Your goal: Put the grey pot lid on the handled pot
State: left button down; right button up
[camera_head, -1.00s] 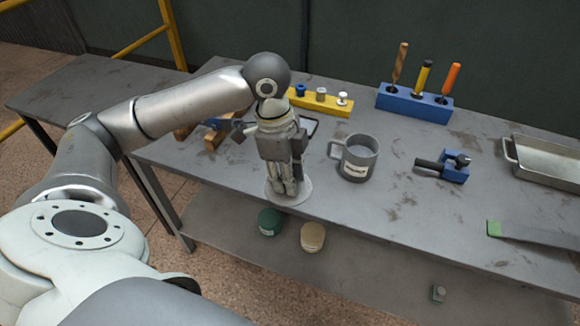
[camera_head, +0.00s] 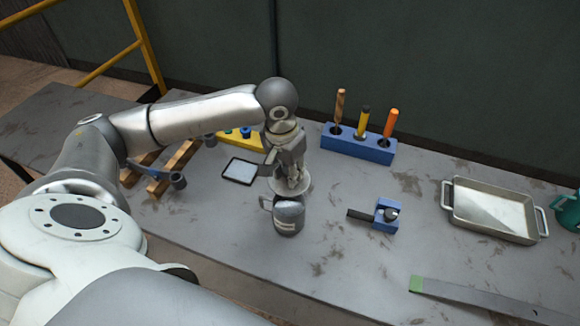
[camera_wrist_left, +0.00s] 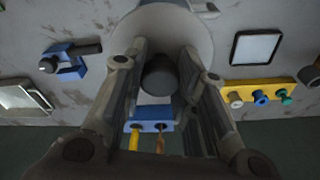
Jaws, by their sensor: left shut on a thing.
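The grey pot lid (camera_head: 305,187) is a pale flat disc under my left gripper (camera_head: 291,184). My left gripper is shut on its knob; in the left wrist view the dark round knob (camera_wrist_left: 159,76) sits between the fingers, with the lid's disc (camera_wrist_left: 188,28) beyond. The handled pot (camera_head: 289,219) is a grey mug-like pot with a label, upright on the table, its handle at the left. The lid shows just above the pot's far rim in the head view; I cannot tell whether they touch. My right gripper is not in view.
A blue tool rack (camera_head: 357,146), a yellow peg rack (camera_head: 232,138) and a black-framed tray (camera_head: 240,171) stand behind. A blue block with a dark bar (camera_head: 385,215) lies right of the pot. A metal pan (camera_head: 492,208) and green-ended strip (camera_head: 450,293) lie farther right.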

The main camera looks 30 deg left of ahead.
pick_arm(q)
jog(key=shift+w, duration=0.15)
jog(key=shift+s+a+r, duration=0.1)
jog(key=shift+s+r, duration=0.05)
jog(key=shift+s, duration=0.15)
jog(key=shift+w+p, duration=0.1)
jog(key=shift+p, duration=0.4)
jog(key=shift+f, duration=0.7)
jog(key=shift+f+b, duration=0.3)
jog(key=shift+f, duration=0.45)
jog(key=shift+f+b, duration=0.35)
jog(key=shift+f, duration=0.95)
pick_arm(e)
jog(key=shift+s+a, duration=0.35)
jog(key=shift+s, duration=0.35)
pick_arm(q)
jog(key=shift+f, duration=0.1)
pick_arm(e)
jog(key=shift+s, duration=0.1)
